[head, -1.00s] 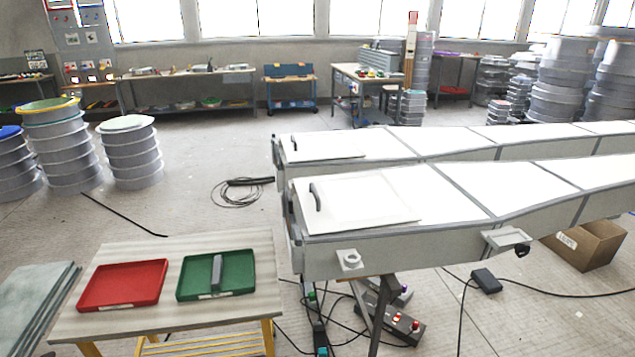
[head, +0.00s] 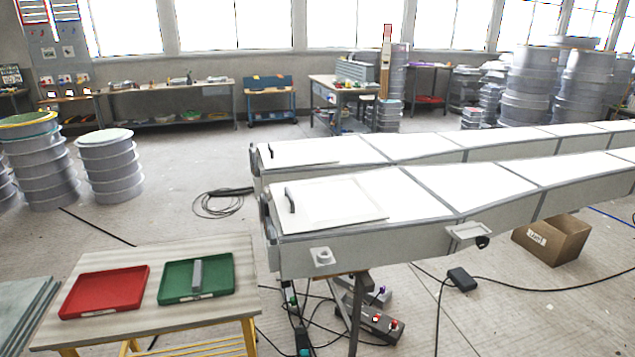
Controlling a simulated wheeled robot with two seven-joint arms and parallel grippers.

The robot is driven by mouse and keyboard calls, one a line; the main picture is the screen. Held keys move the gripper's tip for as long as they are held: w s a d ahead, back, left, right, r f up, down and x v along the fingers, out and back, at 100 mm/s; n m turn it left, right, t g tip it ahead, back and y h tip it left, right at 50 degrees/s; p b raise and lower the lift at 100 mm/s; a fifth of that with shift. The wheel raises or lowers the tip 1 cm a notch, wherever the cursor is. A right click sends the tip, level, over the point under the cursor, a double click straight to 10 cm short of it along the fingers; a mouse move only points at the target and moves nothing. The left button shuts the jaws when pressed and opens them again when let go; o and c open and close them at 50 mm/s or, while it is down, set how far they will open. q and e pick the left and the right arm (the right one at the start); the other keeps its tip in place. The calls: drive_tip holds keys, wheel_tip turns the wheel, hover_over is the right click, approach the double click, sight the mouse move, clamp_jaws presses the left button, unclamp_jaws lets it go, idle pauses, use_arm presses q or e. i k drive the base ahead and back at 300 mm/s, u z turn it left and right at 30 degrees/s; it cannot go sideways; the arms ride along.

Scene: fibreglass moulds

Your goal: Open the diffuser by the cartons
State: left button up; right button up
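Two long, tapering grey bodies with white tops, which look like the diffusers, run side by side from the middle to the right edge. The near one (head: 420,195) has a flat white panel (head: 335,203) at its left end with a dark upright handle (head: 290,200). The far one (head: 400,147) has a similar panel (head: 310,155) with a dark handle (head: 271,150). Both panels lie flat on the tops. An open brown carton (head: 552,240) sits on the floor beside the near body's right part. Neither of my grippers is in view.
A small table (head: 130,325) at front left holds a red tray (head: 104,291) and a green tray (head: 215,280) with a grey block (head: 197,274). Cables and a black box (head: 461,279) lie on the floor. Stacked round drums (head: 110,165) stand at left.

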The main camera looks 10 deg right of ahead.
sight(308, 205)
drive_tip(key=u, duration=0.2)
drive_tip(key=i, duration=0.85)
drive_tip(key=u, duration=0.55)
